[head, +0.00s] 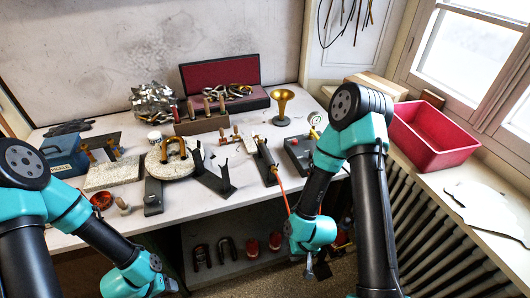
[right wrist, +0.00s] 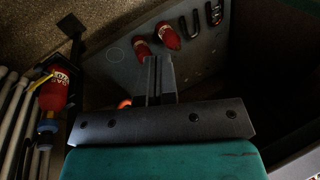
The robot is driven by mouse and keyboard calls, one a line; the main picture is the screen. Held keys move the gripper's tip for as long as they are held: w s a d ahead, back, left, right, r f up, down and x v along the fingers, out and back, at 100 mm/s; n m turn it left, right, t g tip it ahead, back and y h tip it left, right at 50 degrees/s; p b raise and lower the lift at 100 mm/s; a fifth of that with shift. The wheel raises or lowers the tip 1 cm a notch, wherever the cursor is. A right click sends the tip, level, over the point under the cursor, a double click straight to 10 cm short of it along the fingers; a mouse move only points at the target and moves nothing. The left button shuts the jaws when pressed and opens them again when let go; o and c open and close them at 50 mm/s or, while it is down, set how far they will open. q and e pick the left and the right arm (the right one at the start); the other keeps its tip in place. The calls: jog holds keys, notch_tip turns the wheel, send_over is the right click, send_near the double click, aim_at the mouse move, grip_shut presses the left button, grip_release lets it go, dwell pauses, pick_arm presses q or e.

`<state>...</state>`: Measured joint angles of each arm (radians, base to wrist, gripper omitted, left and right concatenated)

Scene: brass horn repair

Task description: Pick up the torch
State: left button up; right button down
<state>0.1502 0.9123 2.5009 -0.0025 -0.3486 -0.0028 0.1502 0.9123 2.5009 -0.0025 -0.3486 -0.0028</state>
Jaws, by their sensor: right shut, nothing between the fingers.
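What looks like the torch (head: 262,147) rests on a dark stand on the workbench, right of centre in the head view. An orange hose (head: 283,190) runs from there down over the bench's front edge. It is small, so its exact shape is hard to tell. My right gripper (head: 318,268) is low, in front of the bench and below its top, well apart from the torch. Its fingers show shut and empty in the right wrist view (right wrist: 157,78). My left gripper (head: 168,287) is at the bottom edge of the head view, and its fingers are not clear.
Red bottles (right wrist: 168,36) and clamps stand on the lower shelf (head: 228,262). Another red cylinder (right wrist: 55,92) is at left in the right wrist view. A brass bell (head: 282,105), a dark box with a gauge (head: 300,150) and a red bin (head: 432,135) surround the torch area.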

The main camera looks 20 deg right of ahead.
jog(key=c, duration=1.8)
grip_release()
jog(key=o, duration=1.1)
jog(key=shift+c, duration=0.2)
